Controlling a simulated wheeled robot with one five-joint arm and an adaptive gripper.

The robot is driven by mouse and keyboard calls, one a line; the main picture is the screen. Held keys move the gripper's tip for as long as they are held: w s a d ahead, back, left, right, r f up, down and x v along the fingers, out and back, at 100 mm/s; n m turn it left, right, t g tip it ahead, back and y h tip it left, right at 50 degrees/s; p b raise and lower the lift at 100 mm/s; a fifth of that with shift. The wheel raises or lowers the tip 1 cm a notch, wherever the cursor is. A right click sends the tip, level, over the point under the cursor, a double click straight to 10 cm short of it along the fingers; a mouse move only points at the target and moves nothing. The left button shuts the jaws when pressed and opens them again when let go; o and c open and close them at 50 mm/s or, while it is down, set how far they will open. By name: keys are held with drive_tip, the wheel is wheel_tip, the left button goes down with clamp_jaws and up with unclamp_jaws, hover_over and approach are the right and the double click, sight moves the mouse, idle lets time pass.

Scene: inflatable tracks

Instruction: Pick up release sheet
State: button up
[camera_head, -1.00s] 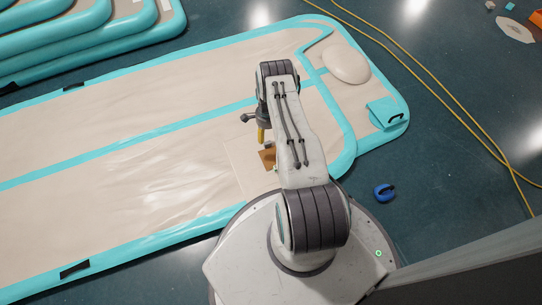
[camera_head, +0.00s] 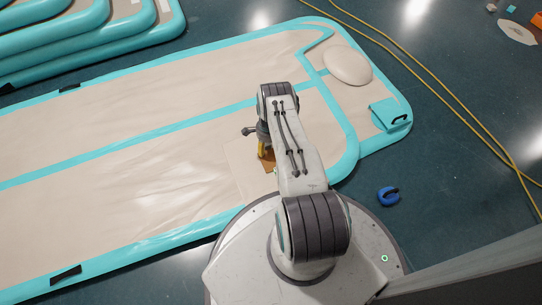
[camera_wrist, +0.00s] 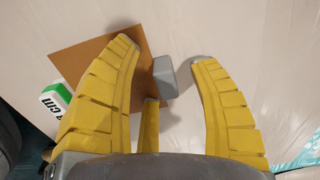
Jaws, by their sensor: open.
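A flat brown square sheet (camera_wrist: 88,55), which I take as the release sheet, lies on the pale surface of the inflatable track. It also shows in the head view (camera_head: 270,165), partly hidden by my arm. A small grey block (camera_wrist: 163,78) sits at the sheet's right edge in the wrist view. My gripper (camera_wrist: 164,50) is open, with yellow fingers spread on both sides of the block. The left finger overlaps the sheet in the picture and hides part of it. Nothing is held. Whether the fingertips touch the surface I cannot tell.
A white-and-green block (camera_wrist: 55,98) marked "cm" lies at the sheet's left. A pale dome (camera_head: 347,65) and a teal flap (camera_head: 390,114) are on the track's far right. A blue ring-like item (camera_head: 388,196) and yellow cables (camera_head: 440,95) lie on the floor.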

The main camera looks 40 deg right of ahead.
drive_tip(key=shift+r, duration=0.1)
drive_tip(key=c, duration=1.1)
clamp_jaws()
